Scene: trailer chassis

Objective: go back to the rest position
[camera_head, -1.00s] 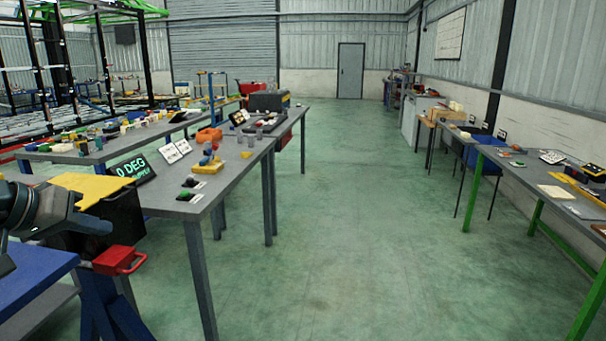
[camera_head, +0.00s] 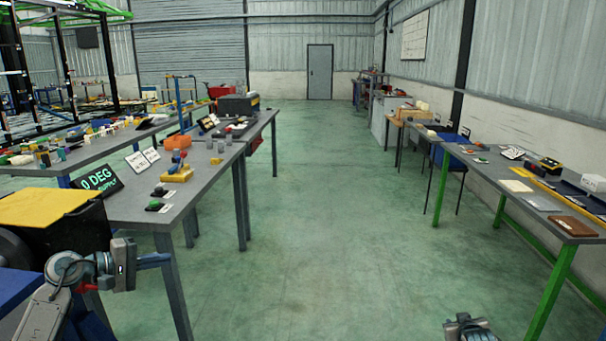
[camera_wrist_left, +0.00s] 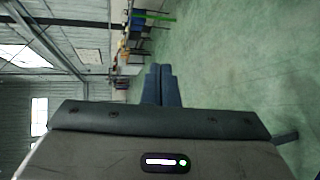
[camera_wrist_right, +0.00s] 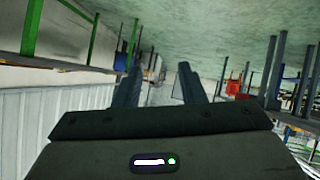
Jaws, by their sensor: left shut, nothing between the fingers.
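My left gripper (camera_head: 165,260) shows at the lower left of the head view, pointing right in front of the grey workbench's near end. In the left wrist view its two fingers (camera_wrist_left: 160,84) are together with nothing between them, and open floor lies ahead. My right gripper (camera_head: 467,328) shows only in part at the bottom edge of the head view. In the right wrist view its fingers (camera_wrist_right: 158,85) stand apart with an empty gap. Neither gripper touches anything that I can see.
A grey workbench (camera_head: 203,190) with small parts and a "0 DEG" sign (camera_head: 98,182) stands at the left. A yellow-topped black box (camera_head: 45,206) is close at lower left. A green-legged table (camera_head: 490,172) stands at the right. The green floor (camera_head: 310,220) between is clear.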

